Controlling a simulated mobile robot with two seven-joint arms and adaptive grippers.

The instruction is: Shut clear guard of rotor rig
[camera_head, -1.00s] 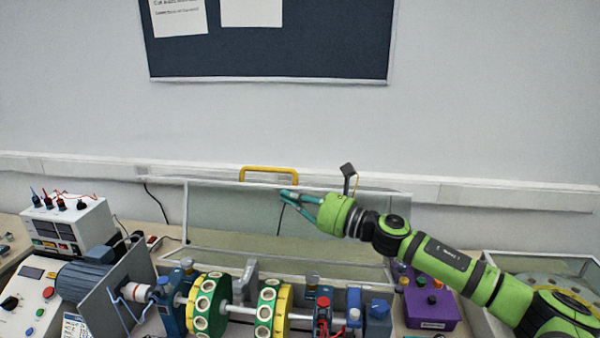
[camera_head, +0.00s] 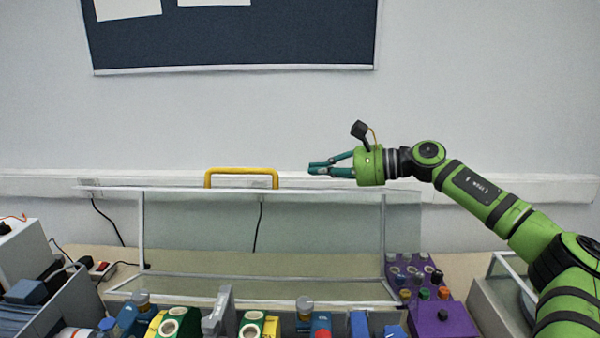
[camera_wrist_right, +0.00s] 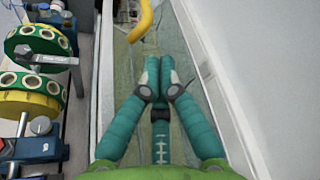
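The clear guard (camera_head: 320,222) of the rotor rig stands raised behind the rotor, its pale-framed top edge level with the wall rail. A yellow handle (camera_head: 241,172) sits on that top edge and also shows in the right wrist view (camera_wrist_right: 147,18). The rotor shaft's green and yellow discs (camera_head: 180,325) are cut off by the bottom of the head view; they also show in the right wrist view (camera_wrist_right: 40,45). My right gripper (camera_head: 312,169) hovers to the right of the handle, apart from it. Its fingers (camera_wrist_right: 160,62) are together and hold nothing. My left gripper is out of view.
A purple control box (camera_head: 440,318) with knobs stands right of the rig. Grey equipment (camera_head: 30,290) and a small red switch (camera_head: 101,267) are at left. The wall (camera_head: 480,110) and its rail (camera_head: 520,187) lie close behind the guard.

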